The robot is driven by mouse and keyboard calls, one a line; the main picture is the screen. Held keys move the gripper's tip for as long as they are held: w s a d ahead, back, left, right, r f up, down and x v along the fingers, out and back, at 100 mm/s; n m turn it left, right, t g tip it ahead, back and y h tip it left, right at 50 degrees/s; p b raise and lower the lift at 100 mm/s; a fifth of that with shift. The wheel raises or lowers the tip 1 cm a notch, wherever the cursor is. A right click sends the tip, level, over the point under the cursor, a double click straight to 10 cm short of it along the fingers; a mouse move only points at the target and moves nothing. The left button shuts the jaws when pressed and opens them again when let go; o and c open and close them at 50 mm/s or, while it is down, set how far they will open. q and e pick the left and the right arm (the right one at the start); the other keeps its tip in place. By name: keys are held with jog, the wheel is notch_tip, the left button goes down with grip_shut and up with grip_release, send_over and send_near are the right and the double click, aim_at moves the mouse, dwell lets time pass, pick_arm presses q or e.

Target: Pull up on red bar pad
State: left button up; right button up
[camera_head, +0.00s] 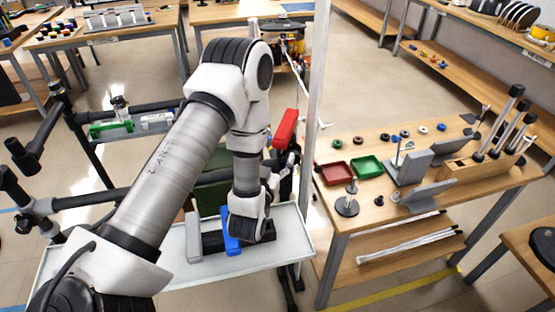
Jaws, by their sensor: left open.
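A red bar pad (285,128) is tilted near the middle of the view, just right of my left arm's wrist links. My left gripper (287,162) shows small and partly hidden beside the lower wrist; it is open, just below the red pad. I cannot tell whether it touches the pad. The mount behind the pad is largely hidden by my arm. My right gripper is not in view.
A green pad (111,129) is on a black rack at left. A pale upright post (316,80) stands right of the red pad. A wooden table (345,215) is at right.

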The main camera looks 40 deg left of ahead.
aim_at(279, 147)
pick_arm(q)
jog(key=p+x, duration=0.2)
jog(key=x, duration=0.4)
jog(key=shift+w+a, duration=0.15)
jog(key=shift+w, duration=0.2)
jog(key=shift+w+a, duration=0.15)
jog(key=shift+w, duration=0.25)
jog(key=shift+f, duration=0.1)
grip_shut()
